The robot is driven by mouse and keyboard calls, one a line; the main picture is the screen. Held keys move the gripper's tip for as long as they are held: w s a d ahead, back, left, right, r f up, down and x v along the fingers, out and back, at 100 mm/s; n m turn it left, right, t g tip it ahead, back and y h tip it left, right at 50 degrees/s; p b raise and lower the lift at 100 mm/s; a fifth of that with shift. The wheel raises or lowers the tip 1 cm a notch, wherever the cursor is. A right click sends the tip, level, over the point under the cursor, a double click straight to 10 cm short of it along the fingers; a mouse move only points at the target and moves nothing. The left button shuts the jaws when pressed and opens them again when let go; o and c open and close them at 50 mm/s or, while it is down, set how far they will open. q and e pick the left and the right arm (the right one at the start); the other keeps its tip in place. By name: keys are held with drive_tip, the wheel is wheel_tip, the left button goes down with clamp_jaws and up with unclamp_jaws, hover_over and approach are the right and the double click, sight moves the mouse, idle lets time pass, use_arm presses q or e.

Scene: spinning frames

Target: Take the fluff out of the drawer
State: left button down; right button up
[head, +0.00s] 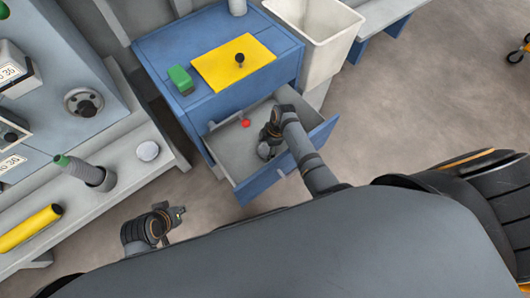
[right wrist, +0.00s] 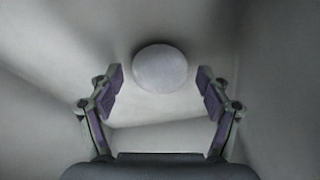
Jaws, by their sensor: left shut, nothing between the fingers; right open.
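The blue drawer (head: 256,183) stands pulled out of the blue cabinet, with a grey inside. A pale round fluff (right wrist: 160,68) lies on the drawer floor in the right wrist view, ahead of and between the spread fingertips, not gripped. In the head view it is mostly hidden by my right gripper (head: 268,140), which reaches down inside the drawer. My right gripper also shows open and empty in the right wrist view (right wrist: 158,88). My left gripper (head: 174,214) is shut and empty, low over the floor left of the drawer.
A small red thing (head: 246,123) lies in the drawer. The cabinet top holds a green block (head: 180,80) and a yellow sheet (head: 232,63) with a dark knob. A white bin (head: 318,30) stands right of the cabinet. A whitish round thing (head: 148,150) sits on the machine ledge.

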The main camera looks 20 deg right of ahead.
sight(265, 149)
use_arm(q)
drive_tip(key=shift+f, duration=0.1)
use_arm(e)
drive_tip(key=shift+f, duration=0.2)
drive_tip(key=c, duration=1)
drive_tip(key=shift+o, duration=0.2)
drive_tip(key=shift+r, duration=0.1)
